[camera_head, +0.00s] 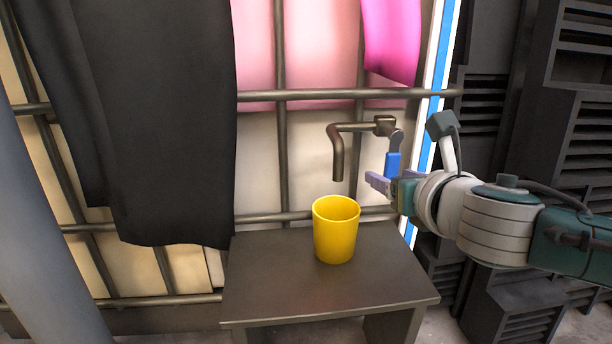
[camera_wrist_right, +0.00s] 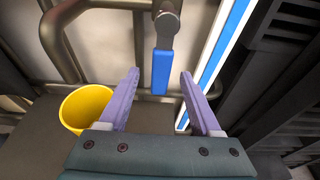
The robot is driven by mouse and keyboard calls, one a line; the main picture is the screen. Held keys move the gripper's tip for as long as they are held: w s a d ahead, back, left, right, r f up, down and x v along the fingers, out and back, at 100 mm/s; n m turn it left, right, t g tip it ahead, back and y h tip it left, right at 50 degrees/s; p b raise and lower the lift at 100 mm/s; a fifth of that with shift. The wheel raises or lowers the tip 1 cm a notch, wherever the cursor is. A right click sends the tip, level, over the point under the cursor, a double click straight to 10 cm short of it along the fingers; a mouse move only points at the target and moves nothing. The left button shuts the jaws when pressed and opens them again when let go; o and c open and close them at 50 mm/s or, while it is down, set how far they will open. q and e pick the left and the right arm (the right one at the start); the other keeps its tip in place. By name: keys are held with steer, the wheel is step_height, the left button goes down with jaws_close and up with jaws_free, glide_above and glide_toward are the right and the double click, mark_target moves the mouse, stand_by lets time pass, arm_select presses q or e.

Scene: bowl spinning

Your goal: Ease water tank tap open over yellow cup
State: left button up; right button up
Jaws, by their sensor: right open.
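The yellow cup (camera_head: 336,236) stands upright on a dark table, under the spout of the brown metal tap (camera_head: 338,150). The tap's blue handle (camera_head: 392,166) hangs down at the right of the spout. My right gripper (camera_head: 374,184) is open beside the lower end of the handle. In the right wrist view the blue handle (camera_wrist_right: 162,72) appears between and beyond the two purple fingers (camera_wrist_right: 160,84), with gaps on both sides. The cup (camera_wrist_right: 86,108) is left of the fingers there. My left gripper is not in view.
The dark table (camera_head: 330,300) has bare room around the cup. Metal bars (camera_head: 282,130) of the tank's cage run behind the tap. A black cloth (camera_head: 160,120) hangs at the left. Dark louvred crates (camera_head: 570,110) stand at the right, behind my right arm.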

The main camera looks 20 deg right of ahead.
steer(key=shift+w+d+f, duration=0.15)
steer(key=shift+w+f, duration=0.05)
steer(key=shift+w, duration=0.45)
